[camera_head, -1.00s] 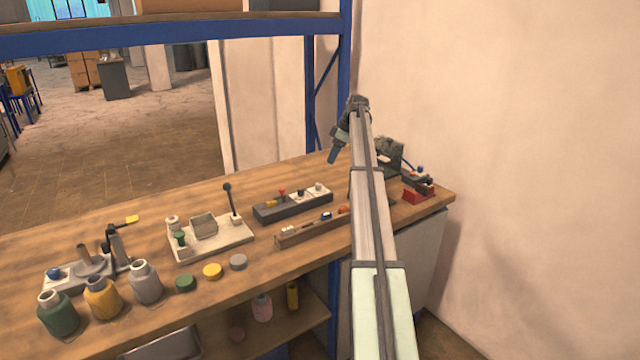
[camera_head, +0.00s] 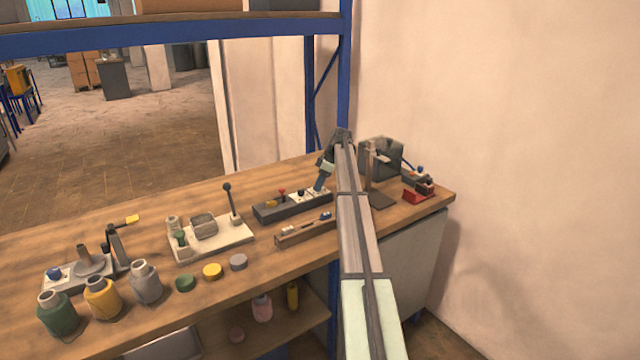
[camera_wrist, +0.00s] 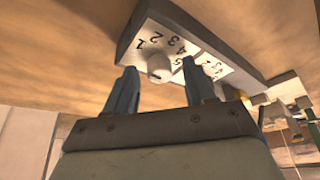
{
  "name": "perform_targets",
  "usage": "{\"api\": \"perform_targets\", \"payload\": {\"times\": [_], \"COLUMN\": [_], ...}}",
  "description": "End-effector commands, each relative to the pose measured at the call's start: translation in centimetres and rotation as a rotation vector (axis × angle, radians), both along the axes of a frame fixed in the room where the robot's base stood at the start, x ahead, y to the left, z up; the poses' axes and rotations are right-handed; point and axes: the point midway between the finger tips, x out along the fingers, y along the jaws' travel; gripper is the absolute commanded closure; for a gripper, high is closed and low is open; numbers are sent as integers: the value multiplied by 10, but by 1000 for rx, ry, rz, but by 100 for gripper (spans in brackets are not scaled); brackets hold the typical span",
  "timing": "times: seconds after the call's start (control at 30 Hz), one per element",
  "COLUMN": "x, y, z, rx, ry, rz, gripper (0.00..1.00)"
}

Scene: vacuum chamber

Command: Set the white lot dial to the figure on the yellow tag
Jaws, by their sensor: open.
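The white lot dial (camera_wrist: 158,66) is a round pale knob on a white plate with black figures around it, in the wrist view. My gripper (camera_wrist: 157,78) is open, with one blue finger on each side of the knob and a gap showing to each. In the head view my gripper (camera_head: 319,187) points down at the right end of a dark block (camera_head: 268,212) with white plates. The knob's setting is too small to read.
A second numbered white plate (camera_wrist: 212,66) sits right beside the dial. A wooden rack (camera_head: 290,236) lies in front of the block. A lever stand (camera_head: 210,240) is to the left. A grey box (camera_head: 382,155) and a red device (camera_head: 418,193) are to the right.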

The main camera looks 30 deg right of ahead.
Motion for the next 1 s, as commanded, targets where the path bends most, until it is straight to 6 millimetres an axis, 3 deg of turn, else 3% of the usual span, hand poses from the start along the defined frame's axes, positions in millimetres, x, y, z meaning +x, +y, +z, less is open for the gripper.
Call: {"api": "perform_targets", "payload": {"times": [0.37,0.9,1.0], "x": [1,1,1], "y": [1,1,1], "z": [-3,-3,-3], "rx": [0,0,0], "ry": [0,0,0], "rz": [0,0,-1], "gripper": [47,98,100]}}
